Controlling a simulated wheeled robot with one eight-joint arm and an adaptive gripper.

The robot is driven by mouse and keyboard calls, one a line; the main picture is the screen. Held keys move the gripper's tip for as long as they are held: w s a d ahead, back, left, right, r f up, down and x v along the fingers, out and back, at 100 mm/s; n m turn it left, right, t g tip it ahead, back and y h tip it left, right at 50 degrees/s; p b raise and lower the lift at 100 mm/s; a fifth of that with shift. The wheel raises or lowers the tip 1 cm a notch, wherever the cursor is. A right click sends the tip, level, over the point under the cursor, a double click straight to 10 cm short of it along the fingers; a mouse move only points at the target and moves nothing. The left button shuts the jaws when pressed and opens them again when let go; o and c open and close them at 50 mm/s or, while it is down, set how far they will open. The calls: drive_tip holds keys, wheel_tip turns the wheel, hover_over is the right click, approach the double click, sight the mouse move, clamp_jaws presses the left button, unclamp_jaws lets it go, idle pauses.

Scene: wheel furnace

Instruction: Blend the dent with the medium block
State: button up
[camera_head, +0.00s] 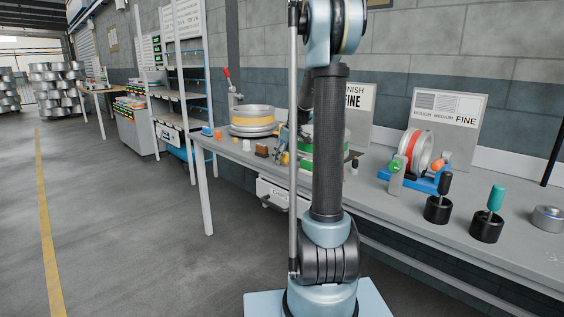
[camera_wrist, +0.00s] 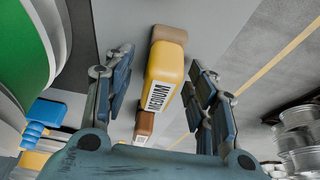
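A yellow block (camera_wrist: 166,72) with a brown face and a printed label lies between my gripper's (camera_wrist: 160,70) two fingers in the wrist view. The label is hard to read but looks like "MEDIUM". My gripper is open, with a gap showing on each side of the block. A brown block (camera_wrist: 144,124) with a white label is just beyond it; a brown block also stands on the bench in the head view (camera_head: 262,151). A green-banded wheel (camera_wrist: 22,55) is at the left of the wrist view, mostly hidden behind my arm in the head view. No dent can be made out.
On the bench (camera_head: 415,206) stand a yellow-banded wheel (camera_head: 252,122), a red-banded wheel (camera_head: 417,150) in a blue stand, a black-handled tool (camera_head: 444,185) and a teal-handled tool (camera_head: 495,199) in black holders. Small items sit near the bench's left end. Floor at left is clear.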

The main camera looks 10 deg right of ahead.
drive_tip(key=c, duration=1)
drive_tip(key=shift+w+r, duration=0.1)
drive_tip(key=shift+r, duration=2.4)
